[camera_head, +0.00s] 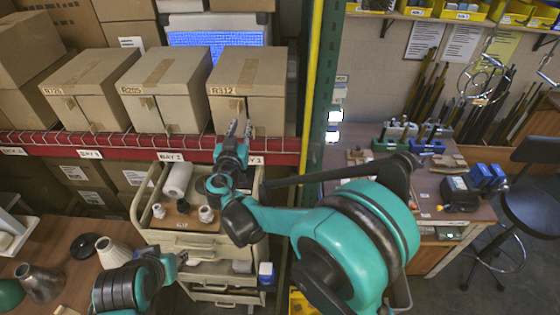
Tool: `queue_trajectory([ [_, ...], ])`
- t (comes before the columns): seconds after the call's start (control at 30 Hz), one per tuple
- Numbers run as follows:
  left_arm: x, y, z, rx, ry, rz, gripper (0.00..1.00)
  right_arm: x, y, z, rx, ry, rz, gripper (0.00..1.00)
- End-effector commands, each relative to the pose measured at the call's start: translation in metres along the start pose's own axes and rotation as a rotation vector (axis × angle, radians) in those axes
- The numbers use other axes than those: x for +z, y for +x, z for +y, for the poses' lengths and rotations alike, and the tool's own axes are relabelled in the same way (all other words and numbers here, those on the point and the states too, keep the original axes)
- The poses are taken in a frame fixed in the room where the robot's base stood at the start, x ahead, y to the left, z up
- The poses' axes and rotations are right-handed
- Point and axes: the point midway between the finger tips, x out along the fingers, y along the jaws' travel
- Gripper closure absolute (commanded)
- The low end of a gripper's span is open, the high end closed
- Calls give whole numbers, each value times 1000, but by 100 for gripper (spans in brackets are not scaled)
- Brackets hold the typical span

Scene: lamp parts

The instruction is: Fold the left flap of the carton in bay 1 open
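The carton marked R126 (97,85) stands on the shelf above the BAY 1 label (89,154). It is brown and looks closed; its flaps lie flat and a tape tab shows at the front seam. My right gripper (240,128) is in front of the lower front of the carton marked R312 (245,82), above the BAY 3 label (250,160). Its two fingers point up and are apart, with nothing seen between them; I cannot tell whether they touch that carton. My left gripper (181,257) is low by the drawer cart, small and partly hidden, far below the R126 carton.
The carton marked R205 (168,85) stands between the other two. A low wire guard runs along the red shelf beam (130,142). A drawer cart (150,236) with lamp parts stands below. A green rack post (322,90) bounds the shelf on the right.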

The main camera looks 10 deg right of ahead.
Motion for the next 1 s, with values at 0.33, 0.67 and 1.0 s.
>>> queue_trajectory([
  [0.33, 25, 34, 0, 0, 0, 0, 64, 44, -9, 63, 68, -52, -151, 75],
  [0.67, 40, 56, 0, 0, 0, 0, 64, 78, -25, 107, 95, -87, -274, 75],
  [1.0, 43, 60, 0, 0, 0, 0, 64, 86, -30, 118, 99, -98, -311, 75],
])
